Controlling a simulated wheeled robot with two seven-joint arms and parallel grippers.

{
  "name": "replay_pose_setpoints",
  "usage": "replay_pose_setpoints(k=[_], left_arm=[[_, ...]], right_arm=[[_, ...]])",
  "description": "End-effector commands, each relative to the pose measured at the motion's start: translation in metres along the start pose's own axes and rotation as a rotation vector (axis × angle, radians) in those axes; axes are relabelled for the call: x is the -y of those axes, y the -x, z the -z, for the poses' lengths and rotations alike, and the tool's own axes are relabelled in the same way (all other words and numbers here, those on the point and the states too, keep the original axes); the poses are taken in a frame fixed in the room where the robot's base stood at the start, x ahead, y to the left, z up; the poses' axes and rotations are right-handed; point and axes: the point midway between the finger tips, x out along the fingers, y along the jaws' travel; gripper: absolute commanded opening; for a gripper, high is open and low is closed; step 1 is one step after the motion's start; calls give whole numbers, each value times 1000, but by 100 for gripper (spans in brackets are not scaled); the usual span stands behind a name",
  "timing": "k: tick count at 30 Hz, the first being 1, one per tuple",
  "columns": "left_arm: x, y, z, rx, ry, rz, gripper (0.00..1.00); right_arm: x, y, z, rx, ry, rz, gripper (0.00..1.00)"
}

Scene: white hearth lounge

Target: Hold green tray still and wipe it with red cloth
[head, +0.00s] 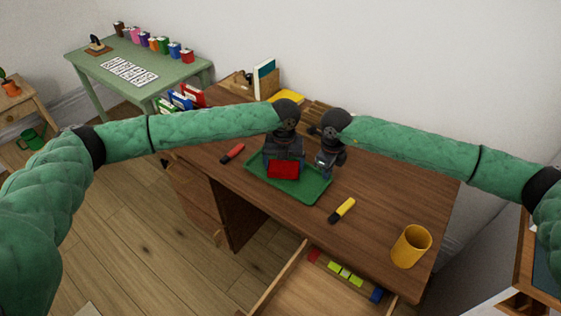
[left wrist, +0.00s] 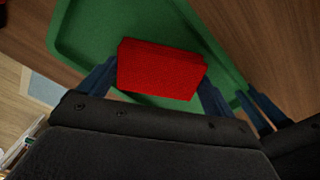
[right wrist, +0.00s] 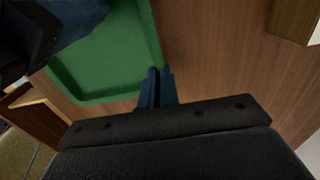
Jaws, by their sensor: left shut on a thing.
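The green tray (head: 312,191) lies on the brown desk and also shows in the left wrist view (left wrist: 85,30) and right wrist view (right wrist: 110,60). My left gripper (head: 284,160) is over the tray, shut on the red cloth (head: 283,171). In the left wrist view the cloth (left wrist: 160,72) is a thick red block between the two fingers, over the tray; I cannot tell whether it touches the tray floor. My right gripper (right wrist: 158,85) has its fingertips together at the tray's right rim. I cannot tell whether the rim is between them.
A red marker (head: 232,153) lies left of the tray, a yellow-black marker (head: 342,210) in front. A yellow cup (head: 411,246) stands at the desk's right front. An open drawer (head: 320,290) juts out below. Books (head: 264,77) and an organizer stand behind.

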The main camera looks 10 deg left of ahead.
Motion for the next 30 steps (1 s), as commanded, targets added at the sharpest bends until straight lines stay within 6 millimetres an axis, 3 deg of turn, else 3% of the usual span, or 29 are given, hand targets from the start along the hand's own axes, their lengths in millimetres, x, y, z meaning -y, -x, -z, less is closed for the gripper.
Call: replay_pose_setpoints(k=[30], left_arm=[[37, -4, 22, -2, -1, 0, 72]], right_arm=[[0, 0, 0, 1, 0, 0, 0]])
